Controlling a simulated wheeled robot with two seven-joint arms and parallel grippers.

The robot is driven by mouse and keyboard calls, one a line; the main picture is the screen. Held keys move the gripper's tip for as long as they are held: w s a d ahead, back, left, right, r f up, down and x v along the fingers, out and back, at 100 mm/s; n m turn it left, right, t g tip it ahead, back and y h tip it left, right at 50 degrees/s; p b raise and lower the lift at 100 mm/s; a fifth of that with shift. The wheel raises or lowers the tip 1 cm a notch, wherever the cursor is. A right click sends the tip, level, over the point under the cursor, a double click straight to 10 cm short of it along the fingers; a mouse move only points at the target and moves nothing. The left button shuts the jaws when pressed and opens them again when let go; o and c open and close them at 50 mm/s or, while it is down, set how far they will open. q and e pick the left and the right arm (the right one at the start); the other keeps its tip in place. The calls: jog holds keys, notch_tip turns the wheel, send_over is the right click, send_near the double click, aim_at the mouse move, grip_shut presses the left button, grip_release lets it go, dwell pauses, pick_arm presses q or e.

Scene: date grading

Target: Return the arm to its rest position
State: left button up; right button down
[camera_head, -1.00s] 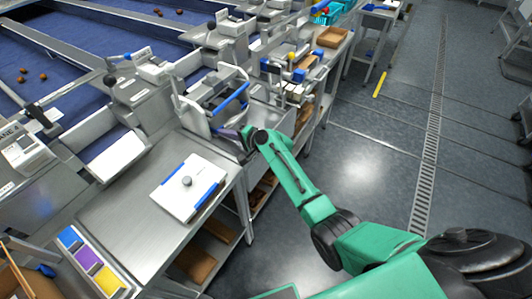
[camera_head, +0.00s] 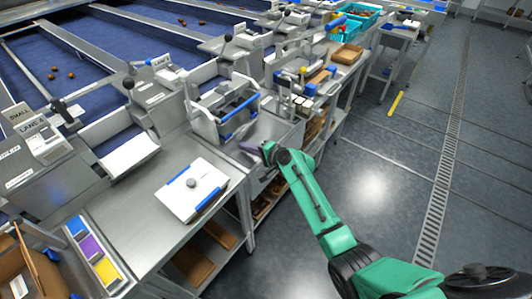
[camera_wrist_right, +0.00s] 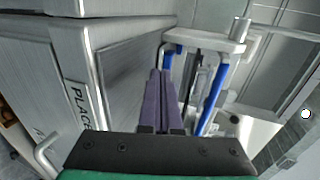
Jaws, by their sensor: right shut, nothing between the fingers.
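My right arm, green with black joints, comes in from the lower right of the head view. Its gripper (camera_head: 252,148) has purple fingers and is at the edge of the steel bench, just in front of a metal tray stand with blue handles (camera_head: 238,112). In the right wrist view the purple fingers (camera_wrist_right: 159,74) lie together, shut with nothing between them. They point toward the blue-barred stand (camera_wrist_right: 208,88), and I cannot tell the gap between them. My left arm and gripper are not in view.
A white lidded box with blue edges (camera_head: 190,192) sits on the steel bench (camera_head: 150,225). A steel panel marked PLACE (camera_wrist_right: 82,105) is close on the left in the wrist view. Blue sorting belts (camera_head: 95,85) lie behind.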

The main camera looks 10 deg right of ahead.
jog(key=v, duration=0.8)
jog(key=s+d+f+n+g+h, duration=0.2)
jog(key=s+f+n, duration=0.15)
jog(key=s, duration=0.35)
jog(key=s+d+f+n+g+h, duration=0.1)
jog(key=s+f+n+g+h, duration=0.1)
jog(key=s+f+n+g, duration=0.3)
jog(key=s+d+r+n+h, duration=0.25)
jog(key=s+d+h, duration=0.4)
jog(key=s, duration=0.65)
jog(key=s+d+f+n+g+y, duration=0.1)
jog(key=s+f, duration=0.1)
jog(key=f, duration=1)
jog(key=s+d+f+g, duration=0.1)
jog(key=s+f, duration=0.1)
jog(key=f, duration=1)
jog(key=s+d+f+g, duration=0.1)
jog(key=s+d+f, duration=0.2)
jog(key=s+f, duration=1)
jog(key=s, duration=0.3)
jog(key=shift+f, duration=0.25)
